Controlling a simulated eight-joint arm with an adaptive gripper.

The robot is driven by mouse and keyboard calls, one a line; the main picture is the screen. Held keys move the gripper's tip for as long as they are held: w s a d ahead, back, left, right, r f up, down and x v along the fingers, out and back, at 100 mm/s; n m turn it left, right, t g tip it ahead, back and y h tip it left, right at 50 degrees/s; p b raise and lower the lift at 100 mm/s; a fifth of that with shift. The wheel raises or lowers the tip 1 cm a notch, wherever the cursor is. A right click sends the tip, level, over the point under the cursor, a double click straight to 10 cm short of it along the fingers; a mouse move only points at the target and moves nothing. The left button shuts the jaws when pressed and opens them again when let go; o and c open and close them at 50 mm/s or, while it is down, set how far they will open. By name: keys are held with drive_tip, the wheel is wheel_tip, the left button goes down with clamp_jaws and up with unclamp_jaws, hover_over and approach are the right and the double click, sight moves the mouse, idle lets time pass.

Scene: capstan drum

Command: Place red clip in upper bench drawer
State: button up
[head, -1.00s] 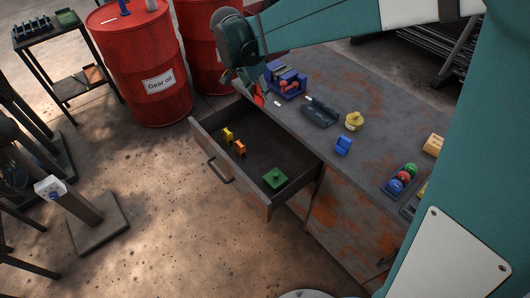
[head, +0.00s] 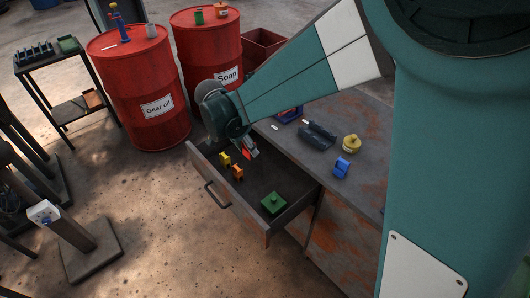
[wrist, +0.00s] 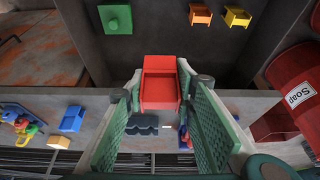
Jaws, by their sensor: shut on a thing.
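The upper bench drawer (head: 237,216) is pulled open in the head view. Inside it are a yellow clip (head: 224,158), an orange clip (head: 237,172) and a green block with a knob (head: 273,203). My gripper (head: 250,150) hangs over the drawer's far end, close to the bench edge. It is shut on the red clip (wrist: 160,82), which sits between the two green fingers in the wrist view. The red clip shows only in part in the head view (head: 246,155). I cannot tell its exact height above the drawer floor.
On the bench top (head: 290,155) are a dark tray-like part (head: 317,136), a yellow pot (head: 351,143) and a blue block (head: 341,167). A blue vise-like thing is partly hidden behind my arm. Red drums (head: 140,90) stand behind. The drawer's middle floor is clear.

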wheel_tip(320, 180, down, 14)
idle(0.4)
drive_tip(key=shift+f, duration=0.15)
drive_tip(key=b, duration=0.2)
approach(255, 189)
drive_tip(key=shift+w+d+f, duration=0.4)
drive_tip(key=shift+w+d, duration=0.15)
drive_tip(key=shift+d, duration=0.15)
drive_tip(key=shift+f+b, duration=0.35)
drive_tip(key=shift+f, duration=1.5)
drive_tip(key=shift+f, duration=0.15)
drive_tip(key=o, duration=0.8)
